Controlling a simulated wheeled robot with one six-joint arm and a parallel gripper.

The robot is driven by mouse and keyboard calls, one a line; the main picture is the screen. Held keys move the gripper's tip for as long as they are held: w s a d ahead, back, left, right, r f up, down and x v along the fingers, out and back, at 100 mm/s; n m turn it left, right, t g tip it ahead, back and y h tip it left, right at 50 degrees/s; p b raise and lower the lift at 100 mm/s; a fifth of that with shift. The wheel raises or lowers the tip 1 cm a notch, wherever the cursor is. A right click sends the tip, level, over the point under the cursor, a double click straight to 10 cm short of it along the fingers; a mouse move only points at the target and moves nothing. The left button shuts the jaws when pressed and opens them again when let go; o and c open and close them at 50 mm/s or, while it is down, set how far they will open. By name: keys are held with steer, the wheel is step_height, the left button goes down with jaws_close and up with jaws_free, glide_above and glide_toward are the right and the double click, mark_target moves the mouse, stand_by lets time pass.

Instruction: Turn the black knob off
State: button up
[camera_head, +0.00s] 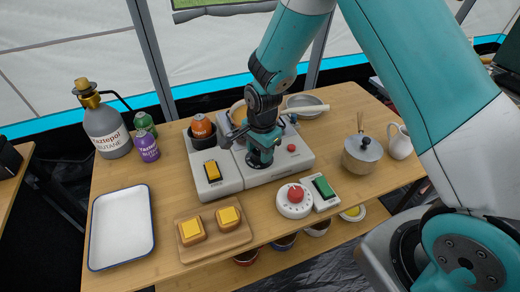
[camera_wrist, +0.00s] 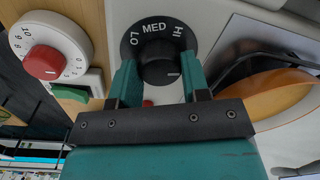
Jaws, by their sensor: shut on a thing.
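The black knob (camera_wrist: 158,70) shows in the wrist view, on a black dial with LO, MED and HI in white. Its white mark lies at its right side, below the HI end. My gripper (camera_wrist: 158,62) has one teal finger on each side of the knob and is shut on it. In the head view my gripper (camera_head: 260,158) points down at the pale stove unit (camera_head: 285,168). The knob is hidden behind my gripper there.
A white timer with a red knob (camera_head: 295,195) and a green-switch box (camera_head: 321,190) stand in front of the stove. A pot (camera_head: 362,152) is to the right. A tray (camera_head: 121,228) and a board (camera_head: 236,237) lie to the left.

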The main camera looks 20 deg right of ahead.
steer(key=shift+w+r+m, duration=0.1)
steer(key=shift+m, duration=1)
steer(key=o, duration=0.9)
steer(key=shift+r, duration=0.1)
steer(key=r, duration=0.5)
steer(key=r+b, duration=0.1)
steer(key=r, duration=0.5)
steer(key=s+r, duration=0.1)
steer(key=r, duration=0.5)
steer(key=shift+s+d, duration=0.1)
steer(key=s+a+r+n+y, duration=0.1)
steer(key=s+r+n, duration=0.1)
steer(key=s+n, duration=0.5)
steer(key=s+a+r+n+y, duration=0.1)
steer(key=s+a+r+n, duration=0.1)
steer(key=s+n, duration=0.6)
steer(key=s+a+r+n+y, duration=0.2)
steer(key=s+n, duration=0.5)
steer(key=s, duration=0.1)
steer(key=shift+s+r+n+g, duration=0.2)
steer(key=shift+s+n+g, duration=0.1)
